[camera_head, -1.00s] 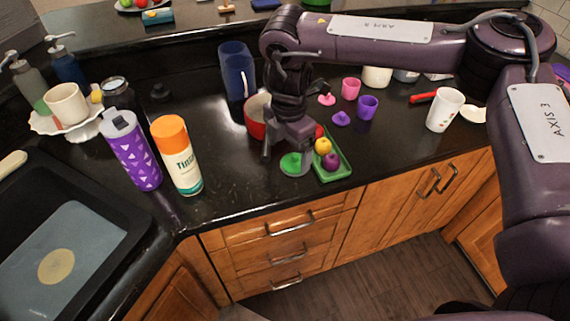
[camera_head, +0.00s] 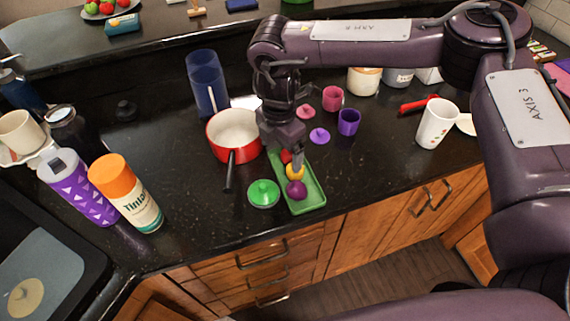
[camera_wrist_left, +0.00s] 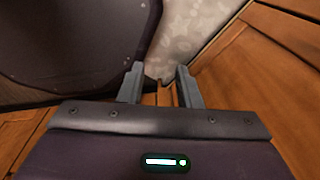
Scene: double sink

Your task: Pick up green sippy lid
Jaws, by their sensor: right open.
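The green sippy lid (camera_head: 263,193) lies on the black counter, left of the green tray (camera_head: 316,195). It is round with a raised middle, and it shows whole in the head view. My right gripper (camera_head: 284,160) is open, pointing down over the back of the tray, behind and to the right of the lid and apart from it. My left gripper (camera_wrist_left: 160,86) shows only in the left wrist view. Its fingers are apart with nothing between them, near wooden cabinet fronts.
The tray holds a yellow fruit (camera_head: 295,171) and a purple one (camera_head: 296,189). A red pot (camera_head: 221,147) stands behind the lid, its dark handle (camera_head: 229,172) pointing toward the front. A purple lid (camera_head: 319,136) and cups lie right.

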